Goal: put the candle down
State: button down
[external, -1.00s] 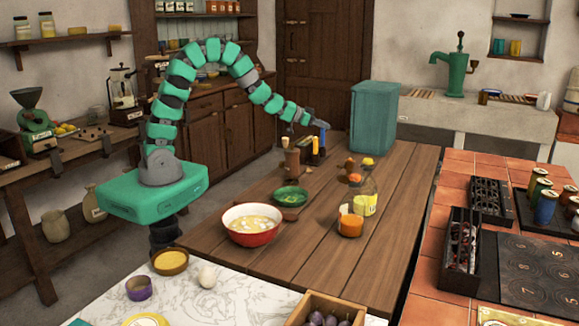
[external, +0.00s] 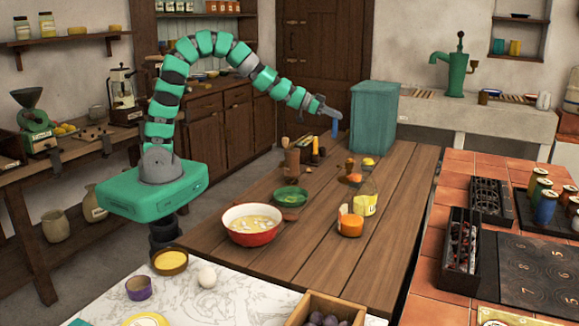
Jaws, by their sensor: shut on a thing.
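My gripper (external: 329,109) is shut on a slim blue candle (external: 335,128), which hangs roughly upright below the fingertips. It is up in the air beyond the far part of the wooden table (external: 330,255), just left of the teal box (external: 374,117). The candle's lower end looks clear of the tabletop. The fingers are small in this view, and they partly hide the candle's top.
A brown holder (external: 291,162), a yellow upright item (external: 315,150) and small dark items stand at the table's far left. The table's right side is clear.

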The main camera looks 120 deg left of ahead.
jog(key=w+d+r+m+h, duration=0.2)
jog(key=w+d+m+h, duration=0.3)
jog(key=d, duration=1)
jog(key=w+d+r+m+h+p, duration=0.15)
jog(key=w+d, duration=0.45)
jog(key=d, duration=1)
jog(key=w+d+r+m+h, duration=0.1)
jog(key=w+d+m+h, duration=0.4)
jog(key=d, duration=1)
jog(key=s+d+f+m+g+h+p, duration=0.1)
jog(key=s+d+f+g+h, duration=0.1)
jog(key=d, duration=1.2)
jog(key=s+d+f+m+g+h+p, duration=0.1)
jog(key=s+d+f+m, duration=0.15)
jog(key=d, duration=1.15)
jog(key=s+d+f+m+g+h+p, duration=0.1)
jog(key=s+d+f+g+h, duration=0.15)
jog(key=d, duration=1.15)
jog(key=shift+t+y, duration=0.35)
jog(key=shift+y, duration=0.05)
jog(key=shift+w+d+f+b, duration=0.15)
jog(key=shift+f+b, duration=0.55)
jog(key=shift+f, duration=1.85)
jog(key=shift+w+f+b, duration=0.15)
jog(key=shift+f+b, duration=0.5)
jog(key=shift+f, duration=1.85)
jog(key=shift+f, duration=0.15)
jog(key=c, duration=1.3)
grip_release()
jog(key=shift+c, duration=0.2)
